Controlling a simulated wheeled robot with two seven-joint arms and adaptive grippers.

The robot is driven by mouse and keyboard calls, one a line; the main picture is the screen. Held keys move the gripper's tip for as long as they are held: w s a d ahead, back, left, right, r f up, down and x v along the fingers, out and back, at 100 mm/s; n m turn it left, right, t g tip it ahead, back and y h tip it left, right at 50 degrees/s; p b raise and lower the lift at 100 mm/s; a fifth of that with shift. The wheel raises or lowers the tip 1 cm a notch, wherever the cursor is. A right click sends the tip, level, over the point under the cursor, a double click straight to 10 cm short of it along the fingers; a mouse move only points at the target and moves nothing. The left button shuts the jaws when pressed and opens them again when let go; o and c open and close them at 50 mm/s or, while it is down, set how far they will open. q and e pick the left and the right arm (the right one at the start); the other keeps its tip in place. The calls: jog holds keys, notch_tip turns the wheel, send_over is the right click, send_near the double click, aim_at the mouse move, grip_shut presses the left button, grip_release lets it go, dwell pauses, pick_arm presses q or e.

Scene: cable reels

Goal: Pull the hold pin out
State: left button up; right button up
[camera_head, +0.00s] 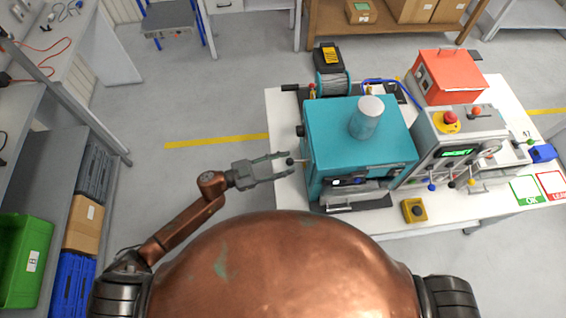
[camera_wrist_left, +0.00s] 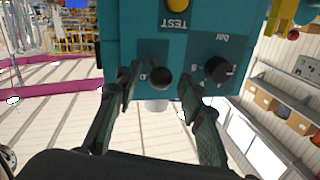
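The hold pin, with a dark round knob (camera_head: 290,161), sticks out of the left side of the teal machine box (camera_head: 335,120). In the left wrist view the knob (camera_wrist_left: 160,78) stands in front of the teal panel (camera_wrist_left: 120,30), beside a label that is mostly hidden. My left gripper (camera_head: 286,165) is open, its fingers pointing at the box with the knob between the tips. In the left wrist view a gap shows between the knob and each finger of the gripper (camera_wrist_left: 158,92). My right gripper is out of view.
Another black knob (camera_wrist_left: 217,69) sits close to the right finger in the left wrist view, below a yellow button (camera_wrist_left: 177,4) marked TEST.

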pick_arm(q)
jog(key=v, duration=1.2)
pick_arm(e)
jog(key=shift+w, duration=0.3)
